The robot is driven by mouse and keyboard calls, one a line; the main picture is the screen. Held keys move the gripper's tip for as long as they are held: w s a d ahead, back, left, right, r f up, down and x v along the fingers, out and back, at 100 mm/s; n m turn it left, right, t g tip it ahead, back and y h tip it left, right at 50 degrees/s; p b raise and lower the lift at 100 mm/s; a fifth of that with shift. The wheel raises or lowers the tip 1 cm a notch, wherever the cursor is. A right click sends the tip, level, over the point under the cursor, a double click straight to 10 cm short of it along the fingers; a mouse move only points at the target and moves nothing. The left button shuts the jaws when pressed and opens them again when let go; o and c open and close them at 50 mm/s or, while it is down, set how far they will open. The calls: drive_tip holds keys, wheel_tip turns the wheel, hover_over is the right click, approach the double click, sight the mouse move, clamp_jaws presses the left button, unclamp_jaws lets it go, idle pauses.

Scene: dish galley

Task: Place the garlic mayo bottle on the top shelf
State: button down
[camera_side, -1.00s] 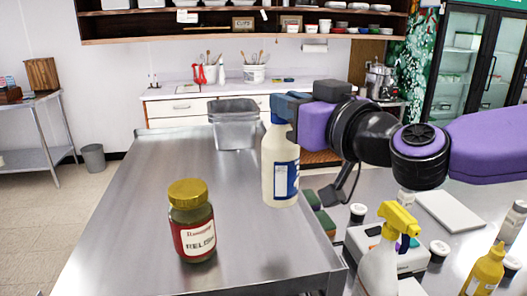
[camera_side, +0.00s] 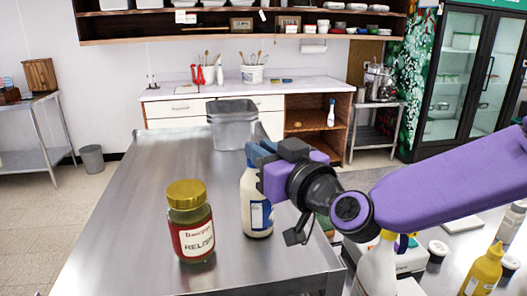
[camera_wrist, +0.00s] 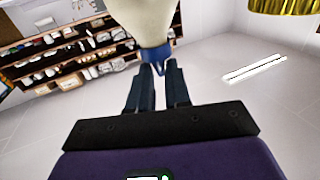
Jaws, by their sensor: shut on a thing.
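A cream bottle with a blue-and-white label (camera_side: 257,215) is upright in the side view; its label text is too small to read, so I cannot confirm it is garlic mayo. My gripper (camera_side: 262,155) is shut on its top, around the blue cap. The bottle's base is at or just above the steel top (camera_side: 150,190); I cannot tell whether it touches. In the wrist view the bottle's pale body (camera_wrist: 146,18) lies beyond my gripper (camera_wrist: 158,75), whose fingers close at the blue neck. The fingers hide part of the cap.
A relish jar with a gold lid (camera_side: 190,222) stands on the steel top just left of the bottle. A clear grey bin (camera_side: 233,130) stands at its back. A spray bottle (camera_side: 378,270) and a yellow bottle (camera_side: 485,272) are at right. The left of the top is clear.

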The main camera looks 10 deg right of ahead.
drive_tip(key=c, duration=1.1)
unclamp_jaws()
drive_tip(key=shift+f, duration=0.1)
drive_tip(key=shift+r, duration=0.2)
drive_tip(key=v, duration=1.2)
